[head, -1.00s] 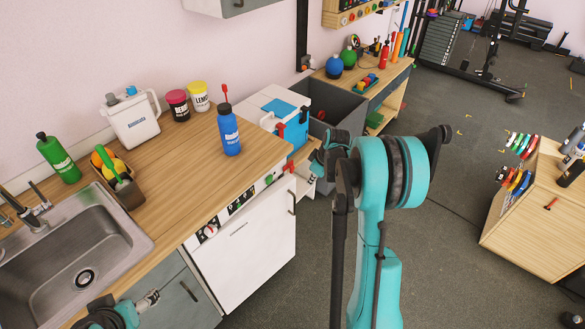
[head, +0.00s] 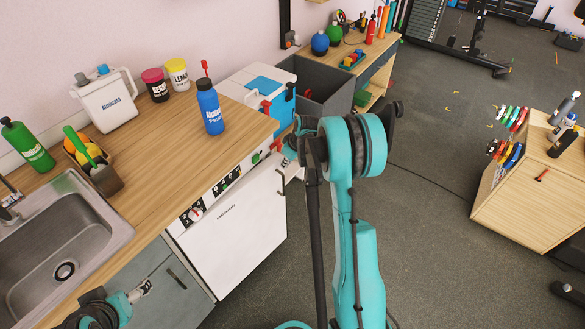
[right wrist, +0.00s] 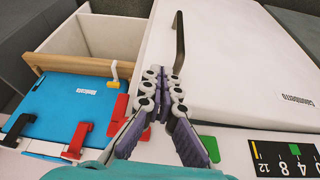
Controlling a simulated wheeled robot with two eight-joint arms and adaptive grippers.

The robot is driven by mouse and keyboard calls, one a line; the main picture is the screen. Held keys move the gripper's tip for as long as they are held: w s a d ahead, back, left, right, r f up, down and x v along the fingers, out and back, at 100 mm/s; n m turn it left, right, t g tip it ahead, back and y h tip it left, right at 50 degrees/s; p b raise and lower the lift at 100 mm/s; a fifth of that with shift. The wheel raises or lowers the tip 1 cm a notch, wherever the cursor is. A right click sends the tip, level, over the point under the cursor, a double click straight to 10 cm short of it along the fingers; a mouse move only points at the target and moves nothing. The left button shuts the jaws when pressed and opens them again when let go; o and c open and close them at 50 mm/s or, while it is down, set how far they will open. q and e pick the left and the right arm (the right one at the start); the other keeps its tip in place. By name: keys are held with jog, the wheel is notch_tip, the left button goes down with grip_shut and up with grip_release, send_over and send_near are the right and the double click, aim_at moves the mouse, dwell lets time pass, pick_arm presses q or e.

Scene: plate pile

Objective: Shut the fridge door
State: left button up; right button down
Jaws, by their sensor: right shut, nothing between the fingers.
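The white fridge door (head: 235,225) is below the wooden counter in the head view, under a panel with dials. It looks near flush with the front; I cannot tell whether it is fully closed. Its dark handle (right wrist: 179,42) is at one edge, and the white door face (right wrist: 235,60) fills the right of the wrist view. My right gripper (right wrist: 163,78) is shut and empty, its tips near the handle's end; contact is unclear. It is partly hidden by my arm in the head view (head: 287,163). My left gripper (head: 145,287) is low at the left, fingers too small to judge.
A sink (head: 60,235) is at left. The grey floor (head: 420,240) at right is open up to a wooden cabinet (head: 520,210).

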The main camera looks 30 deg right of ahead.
jog(key=shift+w+a, duration=0.1)
jog(key=shift+w, duration=0.3)
